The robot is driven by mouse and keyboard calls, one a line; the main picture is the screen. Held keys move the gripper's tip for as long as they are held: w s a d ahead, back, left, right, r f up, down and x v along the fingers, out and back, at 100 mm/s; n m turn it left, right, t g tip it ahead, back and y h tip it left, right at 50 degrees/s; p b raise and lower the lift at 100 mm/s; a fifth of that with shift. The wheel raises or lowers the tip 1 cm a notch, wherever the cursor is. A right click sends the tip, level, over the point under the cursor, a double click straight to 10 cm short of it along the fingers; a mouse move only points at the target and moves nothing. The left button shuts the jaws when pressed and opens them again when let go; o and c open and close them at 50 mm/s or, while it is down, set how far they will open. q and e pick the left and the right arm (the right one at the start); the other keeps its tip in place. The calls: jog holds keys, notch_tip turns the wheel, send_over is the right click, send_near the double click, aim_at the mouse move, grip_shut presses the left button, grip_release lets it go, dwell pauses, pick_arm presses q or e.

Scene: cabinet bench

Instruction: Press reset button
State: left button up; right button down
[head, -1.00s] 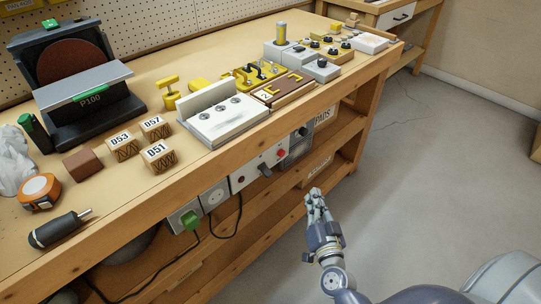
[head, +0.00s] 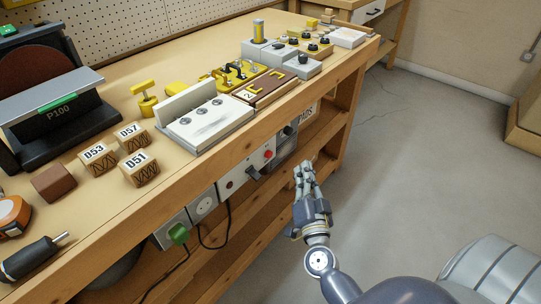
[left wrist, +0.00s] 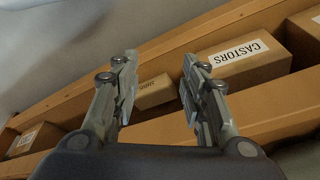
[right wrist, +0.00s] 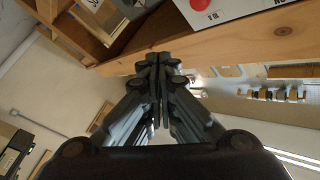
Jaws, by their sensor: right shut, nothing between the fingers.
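A small red button (head: 268,153) sits on a pale grey panel (head: 232,182) fixed below the bench's front edge, with a black lever (head: 253,173) close by. The lettering on the panel is too small to read in the head view. My right gripper (head: 304,167) is shut and empty in front of the bench, right of the red button in the picture and apart from it. Its closed fingers (right wrist: 158,62) also show in the right wrist view, with the bench edge behind them. My left gripper (left wrist: 153,75) is open and empty, facing shelf boxes; it is outside the head view.
A grey box with a dark knob (head: 288,131) is beside the panel. A green plug (head: 178,234) and a socket (head: 203,205) are at its other side, with hanging cables. The wooden bench edge (head: 150,222) juts above. A CASTORS box (left wrist: 236,52) is on a shelf. The floor is clear.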

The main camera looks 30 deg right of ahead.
aim_at(269, 155)
pick_arm(q)
jog(key=shift+f, duration=0.45)
pick_arm(e)
jog(key=w+a, duration=0.2)
jog(key=w, duration=0.4)
jog(key=shift+w+a, duration=0.2)
jog(key=shift+a, duration=0.1)
dwell(0.8)
pick_arm(q)
notch_tip(269, 155, down, 2)
jog(key=shift+s+p, duration=0.1)
jog(key=shift+p, duration=0.35)
pick_arm(e)
jog(key=shift+w+a, duration=0.2)
jog(key=shift+w, duration=0.15)
pick_arm(q)
jog(key=shift+r, duration=0.1)
pick_arm(e)
jog(key=shift+w, duration=0.15)
